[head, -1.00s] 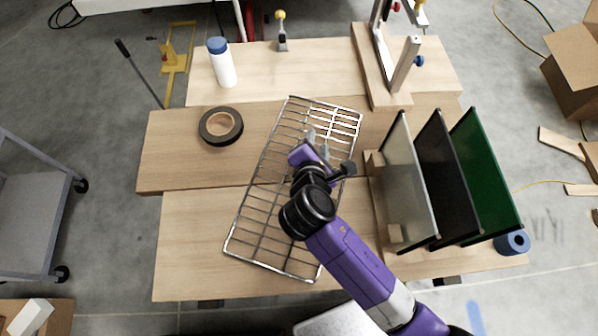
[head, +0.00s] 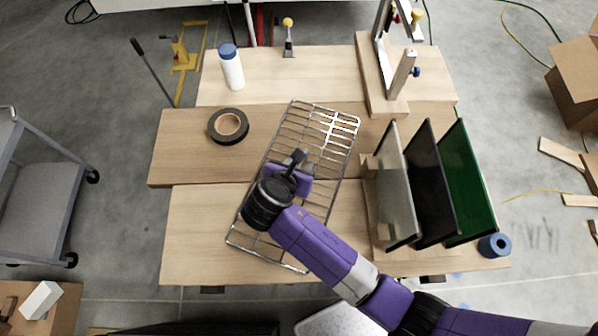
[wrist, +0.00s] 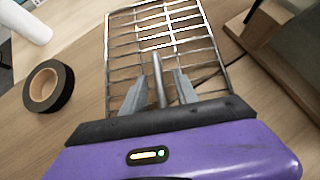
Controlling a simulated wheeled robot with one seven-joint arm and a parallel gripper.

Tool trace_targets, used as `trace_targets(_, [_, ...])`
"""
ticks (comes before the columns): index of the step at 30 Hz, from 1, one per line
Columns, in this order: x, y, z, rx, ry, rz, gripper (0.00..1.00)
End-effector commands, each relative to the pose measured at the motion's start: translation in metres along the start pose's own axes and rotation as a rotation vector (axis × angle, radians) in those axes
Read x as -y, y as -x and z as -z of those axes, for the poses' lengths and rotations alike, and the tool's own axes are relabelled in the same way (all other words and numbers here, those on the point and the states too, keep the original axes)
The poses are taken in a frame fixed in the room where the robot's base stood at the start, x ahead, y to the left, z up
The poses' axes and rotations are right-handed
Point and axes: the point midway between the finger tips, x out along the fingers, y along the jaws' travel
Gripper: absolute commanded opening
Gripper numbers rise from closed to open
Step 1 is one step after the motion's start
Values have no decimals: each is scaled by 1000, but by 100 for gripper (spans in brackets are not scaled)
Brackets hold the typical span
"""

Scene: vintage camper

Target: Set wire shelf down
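The wire shelf (head: 333,143) is a silver rectangular grid that lies slanted across the boards in the middle of the worktop, and it looks flat. It also shows in the wrist view (wrist: 140,55), running away from me. My gripper (head: 288,180) is over the middle of the shelf in the head view, and its purple body and my arm hide part of the grid. In the wrist view, the two grey fingers of my gripper (wrist: 158,82) stand apart, with a grey bar seen between them. I cannot tell whether they touch the shelf.
Black tape (head: 228,126) and a white bottle with a blue cap (head: 232,70) stand left of and behind the shelf. Upright panels in a wooden rack (head: 398,185) stand close on the right. A clamp-like stand (head: 400,75) is behind. The front left board is clear.

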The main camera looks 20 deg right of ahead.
Motion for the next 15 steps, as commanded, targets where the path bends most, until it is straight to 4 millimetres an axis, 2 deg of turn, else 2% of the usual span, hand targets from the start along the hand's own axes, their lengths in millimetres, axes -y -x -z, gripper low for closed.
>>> trace_targets(6, [0, -26, -1, 0, -2, 0, 36])
trace_targets(14, [0, -29, 0, 1, -2, -1, 36])
trace_targets(15, [0, -29, 0, 1, -2, -1, 32])
